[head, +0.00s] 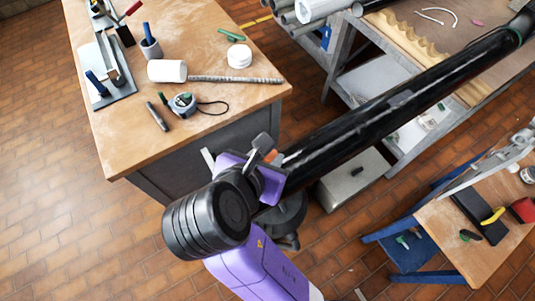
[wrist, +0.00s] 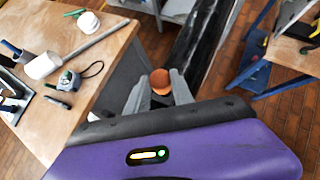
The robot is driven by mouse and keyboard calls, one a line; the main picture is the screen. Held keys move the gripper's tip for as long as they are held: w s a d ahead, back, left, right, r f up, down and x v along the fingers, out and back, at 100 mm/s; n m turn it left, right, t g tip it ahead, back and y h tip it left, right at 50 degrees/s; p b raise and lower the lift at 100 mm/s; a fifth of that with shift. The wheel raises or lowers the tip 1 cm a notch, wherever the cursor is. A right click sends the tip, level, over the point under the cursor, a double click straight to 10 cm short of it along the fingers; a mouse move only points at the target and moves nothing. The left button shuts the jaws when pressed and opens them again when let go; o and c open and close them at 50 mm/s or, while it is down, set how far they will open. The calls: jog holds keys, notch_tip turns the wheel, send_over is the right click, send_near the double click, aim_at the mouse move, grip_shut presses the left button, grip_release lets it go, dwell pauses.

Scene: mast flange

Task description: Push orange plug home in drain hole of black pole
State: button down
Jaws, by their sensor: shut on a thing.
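The black pole (head: 400,95) slants across the head view from the upper right down to my gripper (head: 268,152). In the wrist view the pole (wrist: 197,48) runs upward, just beyond the fingertips. My gripper (wrist: 158,90) is shut on the orange plug (wrist: 160,80), whose rounded orange top shows between the two grey fingers. In the head view only a small bit of the plug (head: 272,155) shows, beside the pole's lower end. The drain hole is not visible in either view. I cannot tell whether the plug touches the pole or sits in the hole.
A wooden workbench (head: 120,140) at the left holds a tape measure (head: 182,103), a white cylinder (head: 166,71) and a rod. A metal rack (head: 345,80) with pipes stands behind the pole. A blue-legged table (head: 440,225) is at the right. Brick floor lies between.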

jog(key=shift+f, duration=1.9)
jog(key=c, duration=1)
grip_release()
jog(key=shift+v, duration=3.95)
